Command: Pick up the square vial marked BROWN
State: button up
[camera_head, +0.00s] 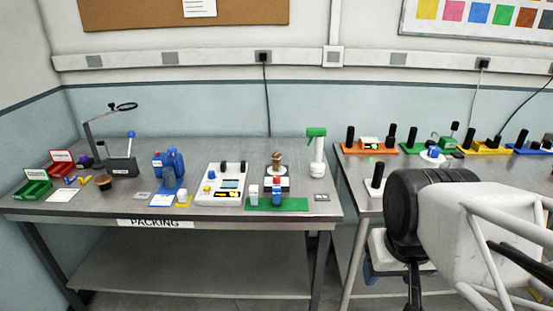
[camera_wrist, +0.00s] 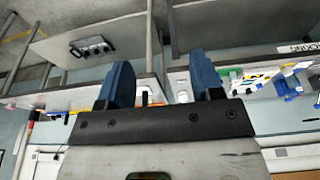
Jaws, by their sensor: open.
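I cannot make out a vial with a readable BROWN mark in either view. On the green mat (camera_head: 290,206) of the left table stand a small pale vial-like piece (camera_head: 254,196) and a blue one (camera_head: 276,196); their labels are too small to read. A brown object (camera_head: 276,160) sits on a small white-topped stand just behind them. My gripper (camera_wrist: 162,85) shows in the wrist view with two blue fingers spread apart and nothing between them. In the head view my arm is at the right, in front of the right table, well away from the mat.
The left table (camera_head: 110,213) also holds a white device (camera_head: 220,184), blue containers (camera_head: 168,165), red and green bins (camera_head: 33,186) and a white bottle with a green top (camera_head: 317,155). The right table carries coloured trays with black-handled pieces.

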dwell(0.3)
jog(key=w+a+m+y, duration=0.2)
jog(key=w+m, duration=0.2)
jog(key=w, duration=0.6)
jog(key=w+a+m+g+y, duration=0.1)
jog(key=w+a+m+y, duration=0.15)
jog(key=w, duration=0.85)
jog(key=w+a+m+y, duration=0.2)
jog(key=w+m+y, duration=0.15)
jog(key=w, duration=0.65)
jog(key=w+d+f+m+t+y, duration=0.1)
jog(key=w+f+m, duration=0.3)
jog(key=w, duration=0.6)
jog(key=w+d+f+m+t+y, duration=0.1)
jog(key=w+f+m, duration=0.3)
jog(key=w, duration=0.6)
jog(key=w+d+f+m+t+y, duration=0.1)
jog(key=w+f+m, duration=0.3)
jog(key=w, duration=0.6)
jog(key=shift+w+f+t+y, duration=0.15)
jog(key=shift+f+t+y, duration=0.05)
jog(key=shift+f+y, duration=0.3)
jog(key=shift+w+f+t+y, duration=0.2)
jog(key=shift+f+y, duration=0.2)
jog(key=shift+f, duration=0.2)
jog(key=shift+a, duration=0.1)
send_near(280, 157)
jog(key=x, duration=0.5)
jog(key=shift+w, duration=0.15)
jog(key=shift+a, duration=0.15)
